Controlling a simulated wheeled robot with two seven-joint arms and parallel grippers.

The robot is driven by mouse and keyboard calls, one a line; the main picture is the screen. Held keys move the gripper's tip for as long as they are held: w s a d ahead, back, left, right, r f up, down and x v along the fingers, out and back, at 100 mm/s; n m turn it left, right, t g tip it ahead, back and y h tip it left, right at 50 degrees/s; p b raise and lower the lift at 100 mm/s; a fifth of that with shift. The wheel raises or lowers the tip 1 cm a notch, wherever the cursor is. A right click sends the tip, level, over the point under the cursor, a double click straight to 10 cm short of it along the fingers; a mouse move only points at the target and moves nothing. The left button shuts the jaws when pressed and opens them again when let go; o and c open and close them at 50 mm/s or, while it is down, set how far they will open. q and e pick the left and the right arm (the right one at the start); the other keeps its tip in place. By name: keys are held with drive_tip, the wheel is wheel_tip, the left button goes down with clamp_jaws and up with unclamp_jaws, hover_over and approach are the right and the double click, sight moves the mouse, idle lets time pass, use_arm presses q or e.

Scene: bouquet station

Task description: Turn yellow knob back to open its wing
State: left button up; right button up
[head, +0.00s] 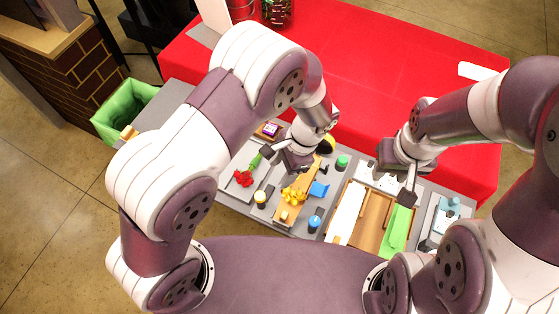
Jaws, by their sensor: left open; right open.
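My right gripper (398,180) is open and empty over the right part of the station. No wing can be clearly tied to the yellow knob in this view.
A blue knob (315,222), a green knob (342,161) and a yellow bow (294,195) on a wooden strip crowd the middle. A wooden tray (371,221) with a green strip (396,231) lies right. A green-lined bin (122,112) stands left; the red table (400,60) is mostly clear.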

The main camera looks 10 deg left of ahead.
sight(261, 195)
use_arm(q)
drive_tip(key=shift+m, duration=0.3)
drive_tip(key=p+x, duration=0.1)
drive_tip(key=x, duration=0.2)
drive_tip(key=p+x, duration=0.1)
drive_tip(key=x, duration=0.3)
drive_tip(key=a+p+x, duration=0.1)
drive_tip(key=x, duration=0.3)
drive_tip(key=shift+s+p, duration=0.1)
drive_tip(key=shift+p, duration=0.25)
drive_tip(key=shift+s+a+f, duration=0.1)
drive_tip(key=shift+a+f, duration=0.05)
drive_tip(key=shift+f, duration=0.05)
drive_tip(key=shift+s, duration=0.3)
drive_tip(key=shift+w+f, duration=0.1)
drive_tip(key=shift+w, duration=0.1)
drive_tip(key=c, duration=0.9)
drive_tip(key=shift+c, duration=0.7)
use_arm(e)
drive_tip(key=r, duration=0.2)
drive_tip(key=s+r, duration=0.1)
drive_tip(key=r, duration=0.1)
drive_tip(key=shift+a, duration=0.2)
